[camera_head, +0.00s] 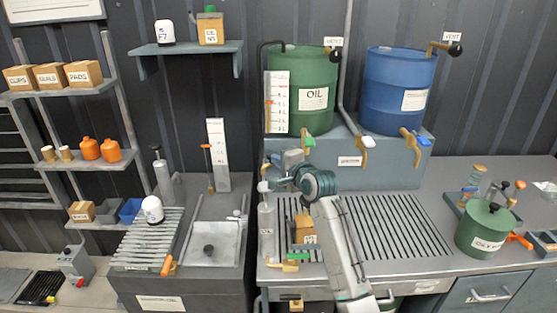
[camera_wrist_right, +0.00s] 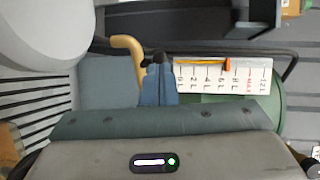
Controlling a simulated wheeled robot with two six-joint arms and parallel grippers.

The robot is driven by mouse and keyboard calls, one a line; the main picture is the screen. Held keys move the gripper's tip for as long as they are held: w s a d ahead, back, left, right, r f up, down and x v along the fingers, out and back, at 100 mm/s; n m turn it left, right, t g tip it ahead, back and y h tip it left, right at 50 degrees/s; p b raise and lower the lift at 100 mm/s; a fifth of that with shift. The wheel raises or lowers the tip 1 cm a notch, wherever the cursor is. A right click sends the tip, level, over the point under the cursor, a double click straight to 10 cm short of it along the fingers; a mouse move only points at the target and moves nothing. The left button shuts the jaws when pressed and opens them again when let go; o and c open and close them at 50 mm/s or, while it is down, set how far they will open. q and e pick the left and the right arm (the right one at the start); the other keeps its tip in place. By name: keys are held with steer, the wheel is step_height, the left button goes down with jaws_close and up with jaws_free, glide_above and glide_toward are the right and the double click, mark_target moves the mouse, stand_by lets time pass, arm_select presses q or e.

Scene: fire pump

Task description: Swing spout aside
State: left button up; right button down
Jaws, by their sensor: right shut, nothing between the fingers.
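My right gripper (camera_head: 291,158) is in front of the bench below the green oil drum (camera_head: 303,95). In the right wrist view its blue-grey fingers (camera_wrist_right: 158,62) are shut and empty. A tan curved spout (camera_wrist_right: 127,46) lies right beside the fingertips there; I cannot tell whether they touch. In the head view a small tan part (camera_head: 273,160), likely this spout, shows just left of the gripper, mostly hidden. The drum also has a tap with a green lever (camera_head: 309,142). My left gripper is out of view.
A white level gauge (camera_head: 277,102) stands left of the green drum, and it also shows in the wrist view (camera_wrist_right: 222,76). A blue drum (camera_head: 399,90) with a tap stands to the right. A slotted drain grate (camera_head: 385,230) lies below, with a box (camera_head: 304,229) on it.

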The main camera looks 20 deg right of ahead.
steer(key=shift+a, duration=0.1)
steer(key=r+p+x, duration=0.1)
steer(key=x, duration=0.9)
steer(key=shift+w+a+r+p, duration=0.2)
steer(key=shift+a+r+p, duration=0.15)
steer(key=shift+a, duration=0.1)
stand_by(0.5)
